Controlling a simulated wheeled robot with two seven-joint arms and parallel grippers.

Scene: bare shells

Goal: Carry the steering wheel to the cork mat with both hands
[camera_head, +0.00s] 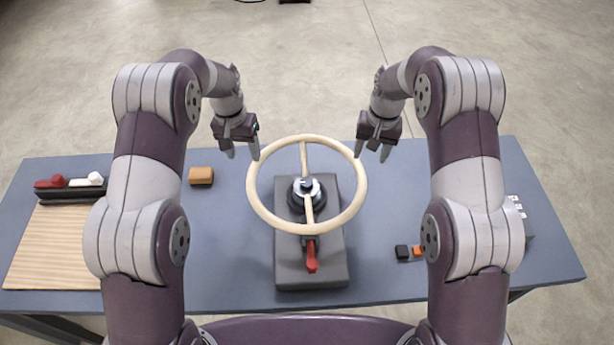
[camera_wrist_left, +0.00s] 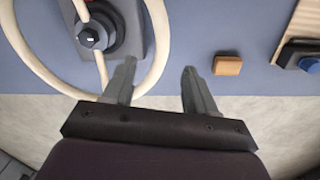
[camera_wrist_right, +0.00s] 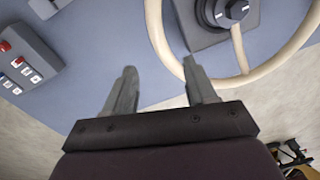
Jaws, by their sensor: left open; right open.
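The steering wheel (camera_head: 258,207) is a cream ring with one spoke bar, mounted on a black hub over a dark grey base (camera_head: 312,270) in the middle of the table. My left gripper (camera_head: 242,152) is open and empty by the wheel's far left side. The rim (camera_wrist_left: 163,40) passes close to its left finger in the left wrist view. My right gripper (camera_head: 373,152) is open and empty by the far right side, with the rim (camera_wrist_right: 265,68) close to its right finger. The tan mat (camera_head: 45,250) lies flat at the table's left end, partly hidden by my left arm.
A red lever (camera_head: 311,256) is at the base's near side. An orange-brown block (camera_head: 201,176) is left of the wheel. A dark holder (camera_head: 75,195) with red and white parts borders the mat. Small black and orange blocks (camera_head: 402,252) and a switch box (camera_head: 516,207) are on the right.

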